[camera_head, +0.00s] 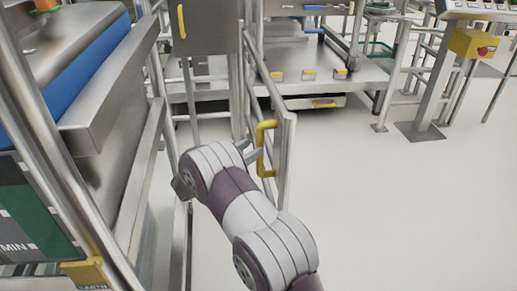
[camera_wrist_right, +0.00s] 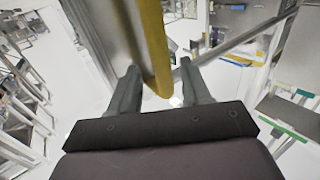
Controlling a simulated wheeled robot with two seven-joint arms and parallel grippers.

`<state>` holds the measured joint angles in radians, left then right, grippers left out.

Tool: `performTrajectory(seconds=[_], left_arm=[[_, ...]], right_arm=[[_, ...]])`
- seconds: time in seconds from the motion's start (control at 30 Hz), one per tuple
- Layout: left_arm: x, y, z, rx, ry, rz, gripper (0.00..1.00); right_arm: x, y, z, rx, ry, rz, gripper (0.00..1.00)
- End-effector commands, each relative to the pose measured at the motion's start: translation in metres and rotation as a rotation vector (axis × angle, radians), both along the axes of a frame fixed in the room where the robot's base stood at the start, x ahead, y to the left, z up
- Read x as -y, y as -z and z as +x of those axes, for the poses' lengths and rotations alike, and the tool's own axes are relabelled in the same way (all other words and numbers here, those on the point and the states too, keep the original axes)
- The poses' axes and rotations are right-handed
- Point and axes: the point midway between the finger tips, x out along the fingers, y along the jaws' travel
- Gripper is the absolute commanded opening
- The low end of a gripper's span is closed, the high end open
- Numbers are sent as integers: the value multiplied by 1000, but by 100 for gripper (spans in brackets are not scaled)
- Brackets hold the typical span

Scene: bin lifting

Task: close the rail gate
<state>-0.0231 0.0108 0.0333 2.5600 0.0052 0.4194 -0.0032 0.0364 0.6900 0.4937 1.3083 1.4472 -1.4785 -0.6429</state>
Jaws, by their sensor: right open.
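The rail gate (camera_head: 285,158) is a grey tubular metal frame standing swung out at an angle from the railing, left of the open floor. A yellow handle (camera_head: 262,150) is fixed on its near upright; it also shows as a yellow bar in the right wrist view (camera_wrist_right: 153,40). My right gripper (camera_head: 250,152) is at this handle. In the wrist view its two grey fingers (camera_wrist_right: 158,80) are apart, with the lower end of the yellow bar between them. I cannot tell whether either finger touches it. My left gripper is not in view.
A steel machine with a blue panel (camera_head: 100,52) and railing fills the left. A grey box (camera_head: 205,28) with another yellow handle stands behind the gate. A steel platform (camera_head: 340,82) lies at the back. The light floor (camera_head: 400,200) to the right is clear.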

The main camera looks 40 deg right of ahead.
Motion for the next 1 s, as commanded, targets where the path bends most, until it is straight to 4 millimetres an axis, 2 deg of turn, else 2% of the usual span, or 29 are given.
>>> performTrajectory(seconds=[0.03,0.23,0.57,0.67,0.7,0.73,1.0], left_arm=[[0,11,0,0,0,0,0],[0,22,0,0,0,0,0],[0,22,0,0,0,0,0],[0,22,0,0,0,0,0],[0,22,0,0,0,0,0],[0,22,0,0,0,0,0],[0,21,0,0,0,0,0]], right_arm=[[12,6,1,4,3,1,48],[43,2,6,4,0,0,48],[49,-1,7,3,-3,1,48],[48,-1,7,3,-3,1,18],[48,-1,7,3,-3,1,5],[48,-1,7,3,-3,1,0],[55,-1,2,2,-9,0,0]])
